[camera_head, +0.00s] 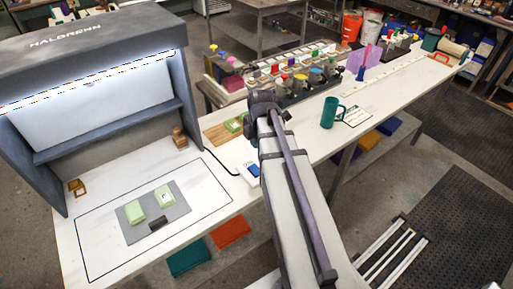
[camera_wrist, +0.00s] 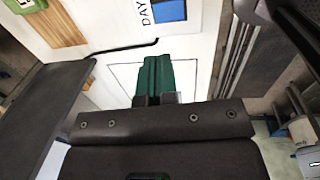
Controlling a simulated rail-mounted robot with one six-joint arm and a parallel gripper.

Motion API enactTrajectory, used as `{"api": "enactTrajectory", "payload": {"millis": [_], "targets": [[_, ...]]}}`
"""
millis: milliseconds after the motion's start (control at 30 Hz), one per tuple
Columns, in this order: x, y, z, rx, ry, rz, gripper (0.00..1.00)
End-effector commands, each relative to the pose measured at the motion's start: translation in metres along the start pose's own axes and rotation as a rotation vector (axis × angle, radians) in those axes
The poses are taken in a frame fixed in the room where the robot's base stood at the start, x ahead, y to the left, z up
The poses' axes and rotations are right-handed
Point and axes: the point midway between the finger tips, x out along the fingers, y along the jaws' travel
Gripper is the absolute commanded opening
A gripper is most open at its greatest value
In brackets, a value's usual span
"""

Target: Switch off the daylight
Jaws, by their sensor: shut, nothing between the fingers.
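The light booth (camera_head: 95,75) stands at the left with its lamp strip (camera_head: 90,82) lit white. A white switch plate (camera_head: 240,158) with a blue part (camera_head: 253,168) lies on the bench, partly hidden by my arm in the head view. In the wrist view the blue rocker (camera_wrist: 168,11) shows at the top edge beside the printed word "DAY". My gripper (camera_wrist: 157,60) has dark green fingers, shut and empty. In the picture its tips are below the blue rocker; I cannot tell whether they touch anything. The head view does not show the fingers clearly.
A wooden board (camera_head: 217,134) with a green piece lies beside the plate. A black cable (camera_wrist: 125,47) runs across the bench. A grey card (camera_head: 173,213) with green swatches lies in the outlined area. A teal mug (camera_head: 328,113) stands to the right.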

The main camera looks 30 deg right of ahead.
Motion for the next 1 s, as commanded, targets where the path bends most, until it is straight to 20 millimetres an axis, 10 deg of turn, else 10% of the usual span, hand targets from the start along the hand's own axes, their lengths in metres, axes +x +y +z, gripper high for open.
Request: {"api": "enactTrajectory", "payload": {"millis": [500, 1000], "targets": [[0.116, -0.001, 0.000, 0.000, 0.000, 0.000, 0.00], [0.121, -0.001, 0.004, 0.007, -0.001, -0.006, 0.00]]}}
